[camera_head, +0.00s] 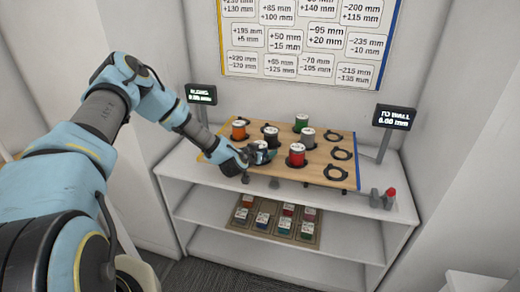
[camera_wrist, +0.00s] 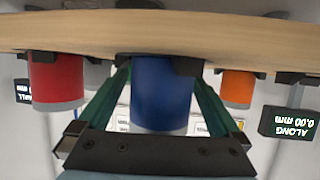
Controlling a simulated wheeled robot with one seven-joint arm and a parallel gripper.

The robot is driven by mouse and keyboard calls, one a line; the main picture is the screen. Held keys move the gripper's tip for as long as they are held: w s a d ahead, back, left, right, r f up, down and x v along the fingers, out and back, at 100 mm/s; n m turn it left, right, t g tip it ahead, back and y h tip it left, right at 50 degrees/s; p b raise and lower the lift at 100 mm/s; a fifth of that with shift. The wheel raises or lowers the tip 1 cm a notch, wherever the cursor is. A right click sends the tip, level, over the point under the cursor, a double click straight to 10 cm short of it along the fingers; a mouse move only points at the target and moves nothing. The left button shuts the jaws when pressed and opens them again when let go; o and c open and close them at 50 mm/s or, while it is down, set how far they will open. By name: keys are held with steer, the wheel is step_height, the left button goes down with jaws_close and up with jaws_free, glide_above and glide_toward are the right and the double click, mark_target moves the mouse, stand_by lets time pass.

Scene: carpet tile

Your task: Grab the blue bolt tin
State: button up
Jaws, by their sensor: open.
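The blue bolt tin (camera_wrist: 160,95) fills the middle of the wrist view, which shows the scene upside down. It is upright in a dark holder on the wooden board (camera_wrist: 60,32). My gripper (camera_wrist: 162,80) is open, with one green finger on each side of the tin; I cannot tell whether either finger touches it.
A red tin (camera_head: 296,156) stands close right of my gripper, and an orange tin (camera_head: 239,131) behind left. Dark, grey (camera_head: 307,138) and green (camera_head: 301,123) tins stand farther back. Empty ring holders (camera_head: 335,173) line the right. Small displays (camera_head: 394,117) flank the board.

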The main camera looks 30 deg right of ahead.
steer(key=shift+w+d+f, duration=0.1)
steer(key=shift+w+d, duration=0.05)
steer(key=shift+c, duration=0.2)
jaws_close()
stand_by(0.6)
